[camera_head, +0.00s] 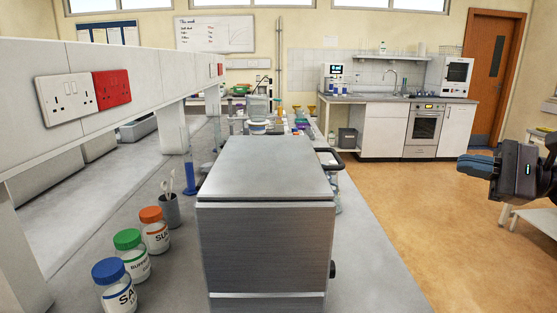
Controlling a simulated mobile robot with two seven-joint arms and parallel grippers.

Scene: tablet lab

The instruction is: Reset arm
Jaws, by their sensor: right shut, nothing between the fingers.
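My right gripper (477,166) shows at the right edge of the head view, held in the air over the floor. Its fingers point left, are shut and hold nothing. It is well apart from the bench and everything on it. My left gripper and left arm are not in view.
A steel box-shaped device (265,250) stands on the grey bench (375,285). Left of it are jars with blue (108,271), green (127,239) and orange (151,214) lids and a grey cup (171,211). Open floor (410,210) lies right of the bench.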

